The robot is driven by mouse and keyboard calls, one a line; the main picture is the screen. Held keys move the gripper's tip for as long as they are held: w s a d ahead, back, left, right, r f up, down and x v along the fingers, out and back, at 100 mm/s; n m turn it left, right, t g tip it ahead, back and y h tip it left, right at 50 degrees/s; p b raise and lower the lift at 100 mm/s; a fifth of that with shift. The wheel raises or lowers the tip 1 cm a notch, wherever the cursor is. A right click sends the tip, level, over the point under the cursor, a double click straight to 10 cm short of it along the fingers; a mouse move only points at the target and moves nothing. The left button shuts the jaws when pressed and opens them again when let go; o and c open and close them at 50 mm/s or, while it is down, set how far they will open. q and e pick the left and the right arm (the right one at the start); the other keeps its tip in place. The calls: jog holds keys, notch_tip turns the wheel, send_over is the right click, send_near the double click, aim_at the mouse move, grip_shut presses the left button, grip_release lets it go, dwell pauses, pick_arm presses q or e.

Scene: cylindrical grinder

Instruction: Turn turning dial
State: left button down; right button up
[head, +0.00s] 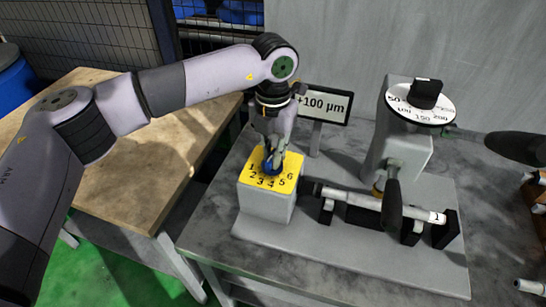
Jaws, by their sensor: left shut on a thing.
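The yellow dial plate (252,183) with the numbers 1 to 6 lies on top of a white block at the left of the grinder. A blue knob (270,168) stands at its middle, partly hidden by my gripper. My left gripper (271,152) reaches down from above and is shut on the blue knob. A round white dial (420,117) with numbers such as 100, 150 and 200 and a black knob (425,93) sits on the grinder's head at the right.
A sign reading +100 µm (322,104) stands just behind the yellow plate. A white shaft (365,201) lies in black supports on the grinder base (350,262), with a dark handle (391,206) in front. A wooden table (130,190) is at the left.

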pick_arm(q)
jog(key=shift+m, duration=0.5)
jog(key=c, duration=1.6)
grip_release()
notch_tip(320, 180, up, 12)
